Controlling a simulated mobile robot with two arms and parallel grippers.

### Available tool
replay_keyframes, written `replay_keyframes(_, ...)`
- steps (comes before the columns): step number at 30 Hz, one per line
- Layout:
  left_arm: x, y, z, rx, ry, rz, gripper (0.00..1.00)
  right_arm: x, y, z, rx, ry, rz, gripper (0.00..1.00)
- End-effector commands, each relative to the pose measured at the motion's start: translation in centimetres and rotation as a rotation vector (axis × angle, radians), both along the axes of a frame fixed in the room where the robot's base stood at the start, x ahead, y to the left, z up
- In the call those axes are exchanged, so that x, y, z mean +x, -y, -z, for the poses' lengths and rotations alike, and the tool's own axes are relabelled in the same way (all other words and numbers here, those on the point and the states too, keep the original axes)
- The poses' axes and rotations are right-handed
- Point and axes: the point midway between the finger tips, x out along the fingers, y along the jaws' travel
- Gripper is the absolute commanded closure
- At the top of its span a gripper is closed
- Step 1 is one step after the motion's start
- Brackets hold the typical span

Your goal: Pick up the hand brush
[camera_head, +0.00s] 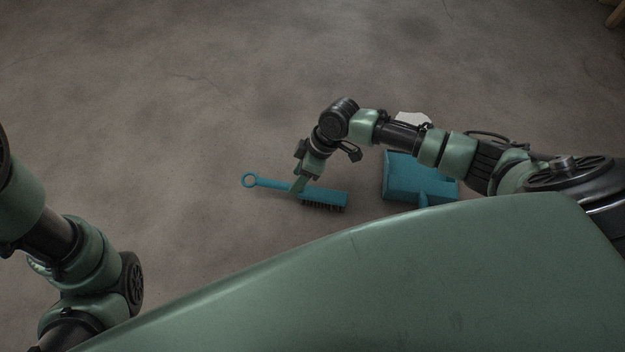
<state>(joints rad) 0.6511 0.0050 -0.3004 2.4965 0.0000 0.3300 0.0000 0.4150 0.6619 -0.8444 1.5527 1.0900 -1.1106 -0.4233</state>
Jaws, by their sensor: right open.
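The hand brush (325,196) is teal with dark bristles and a ring at the end of its handle. It lies on the concrete floor near the middle of the view, with the ring to the left and the bristle head to the right. My right gripper (298,187) is open and points down at the brush where the handle meets the head. A finger overlaps the brush in the picture; I cannot tell whether it touches. My left arm shows at the lower left, but its gripper is out of view.
A teal dustpan (405,178) lies on the floor right of the brush, partly behind my right arm. A small whitish thing (412,118) shows beyond my right forearm. A wooden piece (615,14) is at the top right corner. The floor to the left and beyond is clear.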

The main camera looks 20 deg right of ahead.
Motion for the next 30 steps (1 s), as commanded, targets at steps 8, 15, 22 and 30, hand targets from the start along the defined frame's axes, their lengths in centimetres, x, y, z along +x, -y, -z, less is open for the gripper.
replay_keyframes(8, -0.9, 0.1, 1.3, 0.002, 0.024, -0.001, 0.33, 0.0, -0.6, 2.0, 0.0, 0.001, 0.001, 0.52)
replay_keyframes(15, -1.0, 0.1, 4.3, 0.001, 0.026, -0.002, 0.33, 0.1, -1.7, 4.8, 0.001, 0.002, 0.001, 0.52)
replay_keyframes(22, -1.0, 0.1, 4.4, 0.002, 0.027, -0.001, 0.33, 0.2, -2.0, 4.9, 0.0, 0.002, 0.002, 0.52)
replay_keyframes(30, -1.0, 0.1, 4.4, 0.003, 0.026, -0.001, 0.33, 0.2, -1.9, 4.9, 0.0, 0.002, 0.002, 0.99)
